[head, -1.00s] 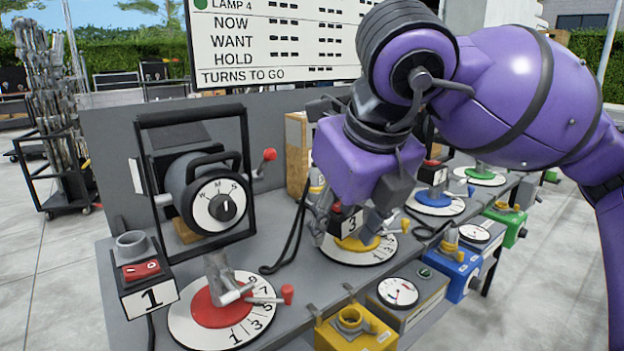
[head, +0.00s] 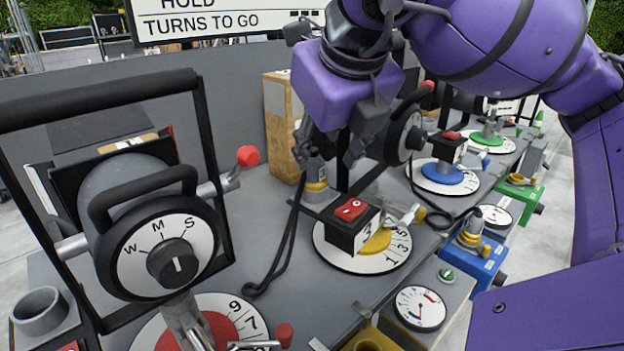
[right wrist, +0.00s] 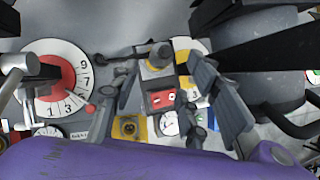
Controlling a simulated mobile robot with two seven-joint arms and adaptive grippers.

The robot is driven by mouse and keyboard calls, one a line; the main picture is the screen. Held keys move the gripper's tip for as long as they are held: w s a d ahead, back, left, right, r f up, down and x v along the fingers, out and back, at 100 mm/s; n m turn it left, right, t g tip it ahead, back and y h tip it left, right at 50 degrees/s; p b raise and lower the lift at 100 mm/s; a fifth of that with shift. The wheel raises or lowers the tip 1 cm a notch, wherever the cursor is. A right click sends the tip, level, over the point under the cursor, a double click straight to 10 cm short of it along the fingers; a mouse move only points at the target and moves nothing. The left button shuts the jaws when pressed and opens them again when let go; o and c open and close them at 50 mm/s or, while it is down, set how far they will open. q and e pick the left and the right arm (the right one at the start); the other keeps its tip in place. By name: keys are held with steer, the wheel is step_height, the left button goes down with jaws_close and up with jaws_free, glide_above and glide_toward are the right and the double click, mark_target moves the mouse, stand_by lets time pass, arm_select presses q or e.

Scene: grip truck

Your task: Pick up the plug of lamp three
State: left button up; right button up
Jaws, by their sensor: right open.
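The plug of lamp three (head: 317,172) is a grey upright cylinder with a yellow band. It stands at the back of the black box marked 3 (head: 340,238), which has a red switch. My right gripper (head: 328,157) is open and points down at the plug, with fingers to either side of its upper part in the head view. In the right wrist view the plug (right wrist: 158,60) shows between the spread fingers (right wrist: 164,76). I cannot tell whether a finger touches it. The plug's lower end is partly hidden. My left gripper is not in view.
A black cable (head: 282,250) lies left of the plug. A wooden block (head: 285,125) stands behind it. The lamp with a black frame (head: 160,235) fills the left.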

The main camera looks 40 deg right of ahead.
mark_target(314, 162)
steer(key=shift+w+f, duration=0.2)
steer(key=shift+f, duration=0.3)
steer(key=x, duration=0.4)
steer(key=shift+w+f, duration=0.15)
steer(key=shift+w, duration=0.4)
jaws_close()
